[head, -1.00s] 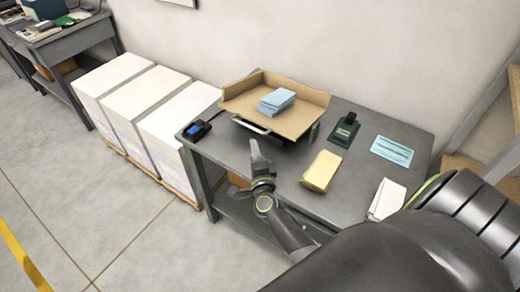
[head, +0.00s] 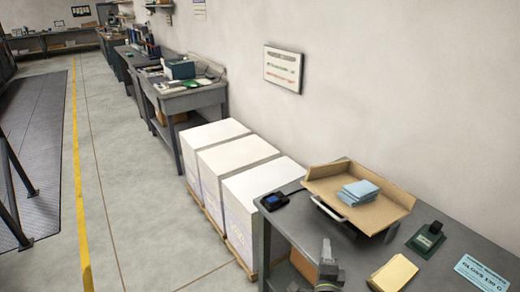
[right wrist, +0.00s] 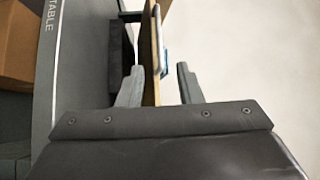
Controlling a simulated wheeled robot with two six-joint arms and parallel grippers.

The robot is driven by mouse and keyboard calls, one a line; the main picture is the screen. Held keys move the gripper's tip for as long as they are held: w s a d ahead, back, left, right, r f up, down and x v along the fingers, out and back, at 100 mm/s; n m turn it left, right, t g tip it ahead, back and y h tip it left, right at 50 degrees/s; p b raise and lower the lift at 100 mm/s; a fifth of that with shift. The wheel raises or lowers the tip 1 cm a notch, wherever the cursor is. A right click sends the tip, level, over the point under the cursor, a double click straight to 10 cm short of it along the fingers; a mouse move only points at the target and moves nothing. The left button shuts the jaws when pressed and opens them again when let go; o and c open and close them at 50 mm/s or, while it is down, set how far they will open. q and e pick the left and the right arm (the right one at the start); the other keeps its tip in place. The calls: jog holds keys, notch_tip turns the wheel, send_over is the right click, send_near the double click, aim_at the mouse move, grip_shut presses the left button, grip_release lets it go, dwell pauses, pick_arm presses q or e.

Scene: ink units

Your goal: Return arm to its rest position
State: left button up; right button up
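My right gripper (head: 327,248) shows at the bottom edge of the head view, in front of the grey table (head: 300,232); most of its arm is cut off below. In the right wrist view the two fingers (right wrist: 159,85) of this gripper are spread apart. The thin edge of the tan tray (right wrist: 150,62) shows in the gap between them, with room on both sides; whether it lies beyond the fingertips I cannot tell. In the head view the tan tray (head: 393,212) holds a stack of light-blue pads (head: 358,192). My left gripper is out of view.
A small device with a blue screen (head: 273,201), a green-black stamp (head: 426,240), a yellow block (head: 393,272) and a blue card (head: 482,271) lie on the table. White-topped boxes (head: 237,158) stand left of it. Open floor (head: 150,200) lies further left.

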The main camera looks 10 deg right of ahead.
jog(key=s+a+f+n+g+y, duration=0.1)
jog(key=s+f+n+g+y, duration=0.1)
jog(key=s+f+n, duration=0.6)
jog(key=s+f+n+g+y, duration=0.1)
jog(key=s+f+g+y, duration=0.2)
jog(key=f, duration=0.9)
jog(key=s+a+f+n+g+y, duration=0.1)
jog(key=s+f+n+g, duration=0.1)
jog(key=s+f+n, duration=0.6)
jog(key=s+d+f+n+g, duration=0.1)
jog(key=s+f+g, duration=0.3)
jog(key=s, duration=1)
jog(key=s+d+f+n+g+b, duration=0.1)
jog(key=s+f+g, duration=0.4)
jog(key=s+f, duration=0.6)
jog(key=s+d+n, duration=0.1)
jog(key=s+n, duration=0.1)
jog(key=shift+s+d, duration=0.15)
jog(key=shift+s, duration=0.2)
